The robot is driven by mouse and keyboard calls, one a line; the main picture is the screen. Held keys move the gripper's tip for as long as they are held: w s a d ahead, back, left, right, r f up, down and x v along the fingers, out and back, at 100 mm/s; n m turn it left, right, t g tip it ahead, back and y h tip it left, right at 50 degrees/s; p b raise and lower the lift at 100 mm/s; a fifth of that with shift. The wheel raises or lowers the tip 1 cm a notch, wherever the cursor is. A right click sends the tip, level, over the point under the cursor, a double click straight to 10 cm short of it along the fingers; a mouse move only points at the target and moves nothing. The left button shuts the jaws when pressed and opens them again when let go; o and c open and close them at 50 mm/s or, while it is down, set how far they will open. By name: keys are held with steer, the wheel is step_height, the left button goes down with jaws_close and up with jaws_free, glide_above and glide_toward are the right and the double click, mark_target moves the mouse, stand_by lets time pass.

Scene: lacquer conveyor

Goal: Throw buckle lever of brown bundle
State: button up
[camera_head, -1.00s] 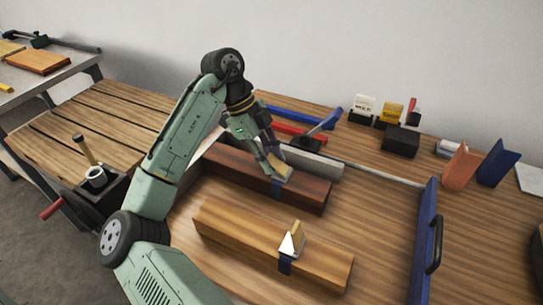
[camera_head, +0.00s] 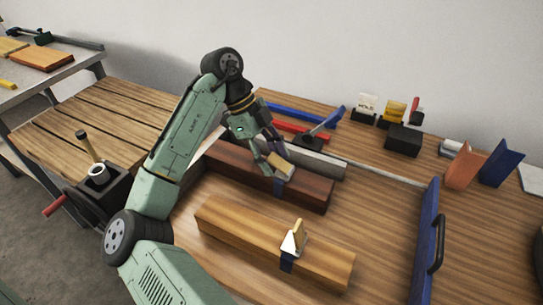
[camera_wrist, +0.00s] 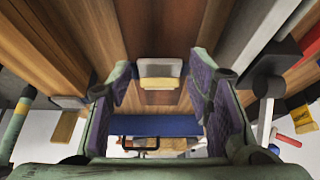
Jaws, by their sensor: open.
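The brown bundle (camera_head: 230,166) is a dark reddish-brown beam with a blue strap (camera_head: 277,188) around it. Its pale buckle (camera_wrist: 160,68) with a tan lever (camera_head: 280,166) sits on top; the lever looks low, unlike the standing one on the lighter bundle, but its exact angle is unclear. My gripper (camera_head: 268,160) is open and empty, close above and just left of the lever. In the wrist view, the purple-padded fingers of my gripper (camera_wrist: 160,88) stand apart on either side of the buckle and lever. I cannot tell whether a finger touches the lever.
A lighter wooden bundle (camera_head: 240,232) with a standing tan lever (camera_head: 298,231) lies in front. A grey bar (camera_head: 318,163) lies close behind the brown bundle. A blue end rail (camera_head: 424,240) with a dark handle stands right. Bare tabletop (camera_head: 375,215) separates them.

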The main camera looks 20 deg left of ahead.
steer(key=shift+r, duration=0.1)
steer(key=v, duration=1.2)
